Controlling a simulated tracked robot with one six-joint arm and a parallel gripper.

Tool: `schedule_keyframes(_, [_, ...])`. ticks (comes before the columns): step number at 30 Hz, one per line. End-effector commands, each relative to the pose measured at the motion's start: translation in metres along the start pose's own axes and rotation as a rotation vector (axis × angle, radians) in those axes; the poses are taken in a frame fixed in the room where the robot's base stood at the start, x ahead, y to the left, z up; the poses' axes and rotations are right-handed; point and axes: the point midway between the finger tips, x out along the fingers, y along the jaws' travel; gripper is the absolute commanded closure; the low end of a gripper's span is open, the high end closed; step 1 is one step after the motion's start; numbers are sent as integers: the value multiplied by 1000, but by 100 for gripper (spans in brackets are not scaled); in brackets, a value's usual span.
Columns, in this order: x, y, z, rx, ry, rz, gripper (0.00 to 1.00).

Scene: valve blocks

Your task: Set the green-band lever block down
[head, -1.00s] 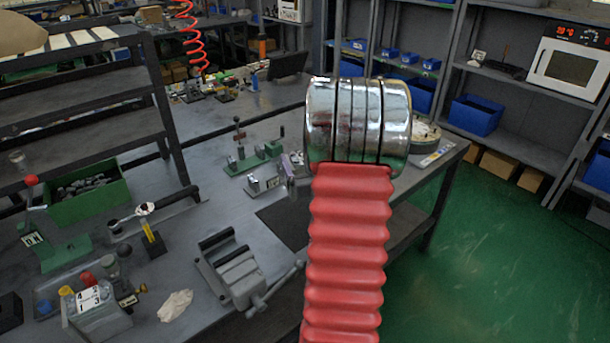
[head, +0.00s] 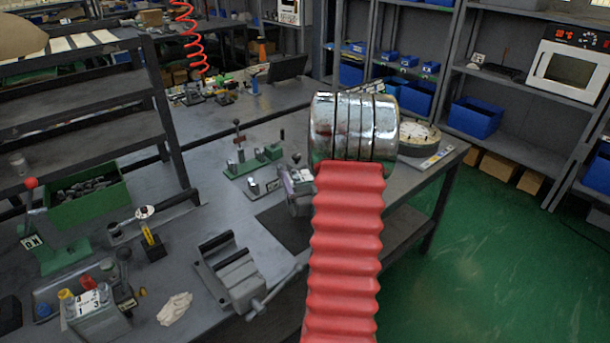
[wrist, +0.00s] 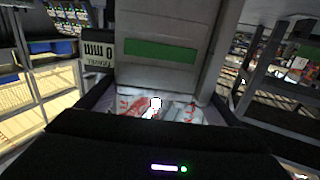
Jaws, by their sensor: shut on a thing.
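The green-band lever block (wrist: 165,75) fills the upper middle of the wrist view, a grey body with a green band across it. A white tag reading "0 mm", upside down, shows at its left. My gripper (wrist: 158,108) is shut on it, with dark jaws along the block's lower end. In the head view, my red arm hides most of the gripper. A grey and purplish piece (head: 298,190) shows left of the arm by the dark mat (head: 285,229); I cannot tell whether it is block or gripper. Contact with the bench cannot be seen.
A green-based fixture with levers (head: 250,160) stands just behind the mat. A grey vise (head: 232,275) is in front, left of my arm. A round drum (head: 420,138) stands at the bench's right end. Bare bench (head: 195,225) lies left of the mat.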

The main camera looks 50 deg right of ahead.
Motion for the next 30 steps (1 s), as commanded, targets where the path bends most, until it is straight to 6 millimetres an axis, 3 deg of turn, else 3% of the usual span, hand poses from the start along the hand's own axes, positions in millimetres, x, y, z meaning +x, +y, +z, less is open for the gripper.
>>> schedule_keyframes(11, [1,-1,30,-1,6,-2,76])
schedule_keyframes(26, [1,-1,35,-2,8,-1,76])
schedule_keyframes(27, [0,-1,38,0,-1,-1,12])
schedule_keyframes(30, [0,-1,38,0,-1,-1,5])
